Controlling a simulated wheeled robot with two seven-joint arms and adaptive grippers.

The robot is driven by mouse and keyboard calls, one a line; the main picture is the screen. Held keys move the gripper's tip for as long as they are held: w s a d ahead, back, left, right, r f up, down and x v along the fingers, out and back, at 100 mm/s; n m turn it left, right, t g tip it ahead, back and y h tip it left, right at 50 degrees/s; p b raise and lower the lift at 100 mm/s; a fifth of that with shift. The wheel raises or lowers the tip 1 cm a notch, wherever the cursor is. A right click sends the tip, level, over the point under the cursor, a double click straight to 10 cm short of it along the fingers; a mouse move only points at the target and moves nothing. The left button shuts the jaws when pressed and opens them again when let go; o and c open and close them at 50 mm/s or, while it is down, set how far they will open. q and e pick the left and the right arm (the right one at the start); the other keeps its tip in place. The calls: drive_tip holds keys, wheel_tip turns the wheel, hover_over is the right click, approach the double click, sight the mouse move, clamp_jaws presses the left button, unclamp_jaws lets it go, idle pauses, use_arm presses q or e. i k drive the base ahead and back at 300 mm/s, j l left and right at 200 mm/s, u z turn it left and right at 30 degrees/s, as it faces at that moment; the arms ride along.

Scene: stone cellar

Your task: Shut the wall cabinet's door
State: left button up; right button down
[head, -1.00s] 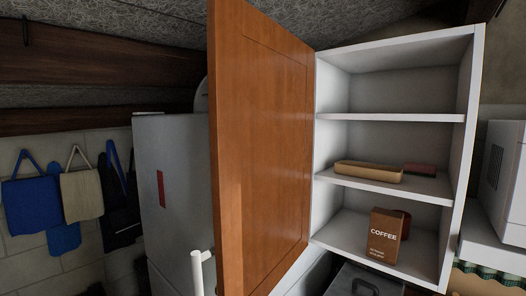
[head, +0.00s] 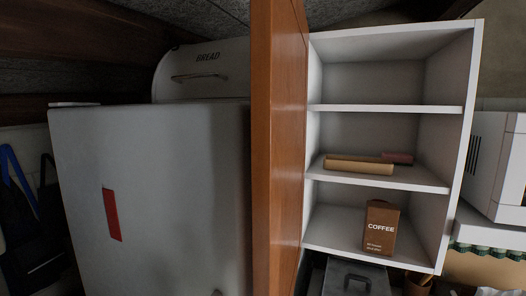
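The white wall cabinet (head: 455,140) stands open at the right of the head view. Its brown wooden door (head: 275,150) is hinged on the cabinet's left side and stands wide open, seen nearly edge-on and pointing toward me. Inside, the bottom shelf holds a brown coffee packet (head: 381,229). The middle shelf holds a tan box-like item (head: 358,164) and a dark red item (head: 397,158). Neither of my grippers is in view.
A grey-white fridge (head: 160,190) with a red strip stands left of the door, with a bread bin (head: 205,70) on top. A white appliance (head: 497,165) stands right of the cabinet. A dark grey box (head: 350,279) sits below it.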

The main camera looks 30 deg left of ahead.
sight(279, 31)
drive_tip(key=k+j+z, duration=0.1)
drive_tip(key=j, duration=0.55)
drive_tip(key=k+j+z, duration=0.1)
drive_tip(key=j, duration=0.6)
